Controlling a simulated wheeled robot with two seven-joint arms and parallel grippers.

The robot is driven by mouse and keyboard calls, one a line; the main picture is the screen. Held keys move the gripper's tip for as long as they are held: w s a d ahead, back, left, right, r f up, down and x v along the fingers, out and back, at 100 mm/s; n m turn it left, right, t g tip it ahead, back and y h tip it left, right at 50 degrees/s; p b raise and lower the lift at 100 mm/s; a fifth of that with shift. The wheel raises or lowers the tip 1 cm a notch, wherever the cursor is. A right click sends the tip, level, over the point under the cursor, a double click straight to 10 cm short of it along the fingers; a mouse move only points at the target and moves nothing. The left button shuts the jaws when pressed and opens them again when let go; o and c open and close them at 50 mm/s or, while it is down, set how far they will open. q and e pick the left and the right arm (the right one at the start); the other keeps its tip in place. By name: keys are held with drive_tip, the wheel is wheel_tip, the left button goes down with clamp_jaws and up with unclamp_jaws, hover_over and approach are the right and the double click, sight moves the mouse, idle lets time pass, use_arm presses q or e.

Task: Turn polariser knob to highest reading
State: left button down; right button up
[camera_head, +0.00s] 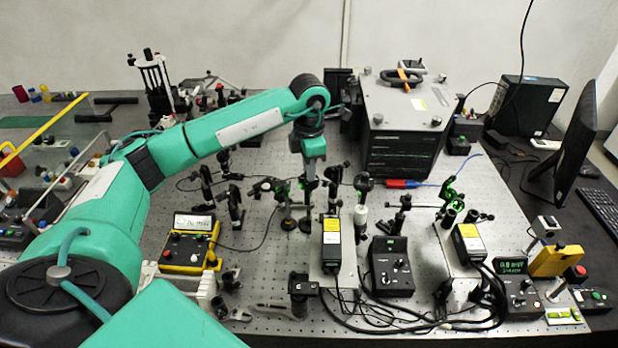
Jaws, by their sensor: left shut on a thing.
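My left arm reaches in from the left, and my left gripper (310,178) points down over the middle of the optical bench (262,168). It is shut on a small part at the top of one of the optic mounts, at the place of the polariser knob. The fingers hide most of that part, so its angle cannot be read. A yellow meter (190,243) with a lit pale dial stands left of the mounts; its reading is too small to tell. A black box with a green digital display (513,267) stands at the right. My right gripper is out of view.
Several post-mounted optics stand close around my left gripper. A large dark instrument box (402,120) stands behind it to the right. Two black boxes with yellow labels (332,238) (468,238) and trailing cables are in front. A monitor (568,140) stands far right.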

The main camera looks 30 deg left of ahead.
use_arm(q)
drive_tip(key=m+b, duration=0.3)
drive_tip(key=shift+f, duration=0.2)
drive_tip(key=shift+r+m+b, duration=0.15)
drive_tip(key=shift+m+b, duration=0.8)
drive_tip(key=shift+m, duration=0.65)
drive_tip(key=c, duration=1.3)
unclamp_jaws()
drive_tip(key=shift+c, duration=0.2)
drive_tip(key=shift+r, duration=0.1)
wheel_tip(320, 180, up, 14)
drive_tip(key=shift+b, duration=0.4)
